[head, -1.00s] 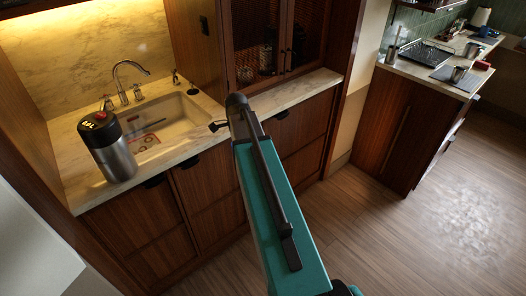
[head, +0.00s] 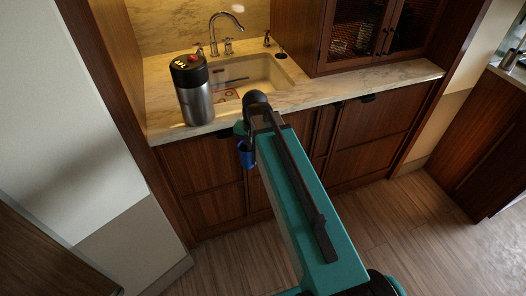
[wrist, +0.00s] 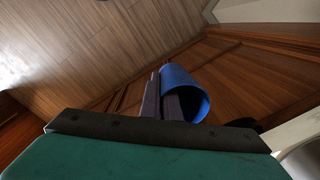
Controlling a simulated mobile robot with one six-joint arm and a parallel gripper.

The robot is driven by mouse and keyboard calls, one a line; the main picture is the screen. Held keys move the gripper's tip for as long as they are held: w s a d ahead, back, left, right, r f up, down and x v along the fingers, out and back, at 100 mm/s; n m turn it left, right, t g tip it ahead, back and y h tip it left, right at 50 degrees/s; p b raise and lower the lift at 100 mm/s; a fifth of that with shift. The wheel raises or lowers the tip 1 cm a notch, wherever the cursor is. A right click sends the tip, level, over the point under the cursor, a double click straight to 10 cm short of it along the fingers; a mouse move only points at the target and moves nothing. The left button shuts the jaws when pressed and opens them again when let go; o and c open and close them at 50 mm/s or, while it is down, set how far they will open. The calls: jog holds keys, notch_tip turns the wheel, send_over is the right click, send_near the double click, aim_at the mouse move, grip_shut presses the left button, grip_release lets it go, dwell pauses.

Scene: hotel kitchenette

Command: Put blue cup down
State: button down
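A blue cup (head: 246,155) shows small in the head view, beside the end of my arm and in front of the wooden cabinet doors, below the counter edge. In the wrist view the blue cup (wrist: 182,77) is tilted with its open rim toward the camera. My gripper (wrist: 162,96) has its dark fingers against the cup's side and appears shut on it. The exact contact is partly hidden. In the head view my arm mostly hides the gripper.
The marble counter (head: 300,95) holds a sink (head: 235,85) with a faucet (head: 228,32). A steel-and-black canister (head: 192,92) stands at the counter's left front. The counter right of the sink has free room. A pale wall (head: 75,120) is at the left.

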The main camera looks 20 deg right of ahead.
jog(key=n, duration=0.1)
jog(key=a+n, duration=0.1)
jog(key=n, duration=0.1)
jog(key=shift+s+a+f+n, duration=0.25)
jog(key=shift+s+n, duration=0.15)
jog(key=n, duration=0.4)
jog(key=shift+s+a, duration=0.1)
jog(key=shift+a, duration=0.1)
jog(key=shift+s, duration=0.15)
